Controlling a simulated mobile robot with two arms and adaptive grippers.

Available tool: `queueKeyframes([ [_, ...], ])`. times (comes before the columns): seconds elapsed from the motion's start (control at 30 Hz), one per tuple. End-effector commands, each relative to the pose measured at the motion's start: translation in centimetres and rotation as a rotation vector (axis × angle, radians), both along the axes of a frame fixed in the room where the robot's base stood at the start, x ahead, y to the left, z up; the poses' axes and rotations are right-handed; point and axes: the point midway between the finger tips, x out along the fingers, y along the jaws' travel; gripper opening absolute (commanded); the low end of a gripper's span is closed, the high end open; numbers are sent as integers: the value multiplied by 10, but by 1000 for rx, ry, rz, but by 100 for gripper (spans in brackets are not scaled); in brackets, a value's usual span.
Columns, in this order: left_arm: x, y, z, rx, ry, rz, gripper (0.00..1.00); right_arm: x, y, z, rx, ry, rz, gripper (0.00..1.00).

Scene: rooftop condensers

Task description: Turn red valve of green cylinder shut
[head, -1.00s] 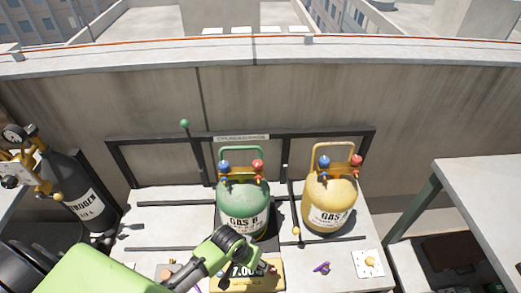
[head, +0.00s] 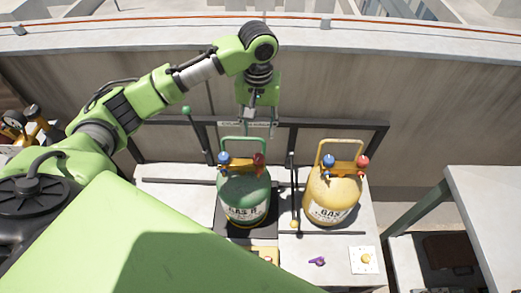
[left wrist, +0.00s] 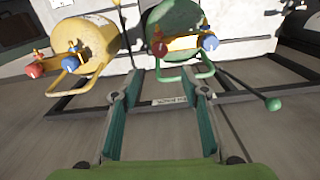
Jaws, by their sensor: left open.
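The green cylinder (head: 243,194) labelled GAS stands on a dark square on the bench, with a green handle on top. Its red valve (head: 259,159) is on the right of its top and its blue valve (head: 224,158) on the left. The red valve also shows in the left wrist view (left wrist: 159,49), beyond the fingertips. My left gripper (head: 259,130) is open and empty, pointing down above and behind the cylinder, apart from the valve. It also shows in the left wrist view (left wrist: 160,88). My right gripper is in neither view.
A yellow cylinder (head: 332,197) with its own red and blue valves stands close on the right. A dark rail frame (head: 340,123) runs behind. A purple item (head: 317,262) and a white plate (head: 364,260) lie in front.

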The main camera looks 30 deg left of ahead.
Motion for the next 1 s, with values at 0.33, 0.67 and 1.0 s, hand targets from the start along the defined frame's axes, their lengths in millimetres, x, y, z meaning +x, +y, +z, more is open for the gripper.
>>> queueKeyframes([
  [0.33, -2, 0, -70, -1, 4, -1, 41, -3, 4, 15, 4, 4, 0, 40],
  [0.67, -1, -1, -120, -1, 0, -2, 41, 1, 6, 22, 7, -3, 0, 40],
  [1.0, 0, -1, -128, -1, -3, -3, 41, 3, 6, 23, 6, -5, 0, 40],
])
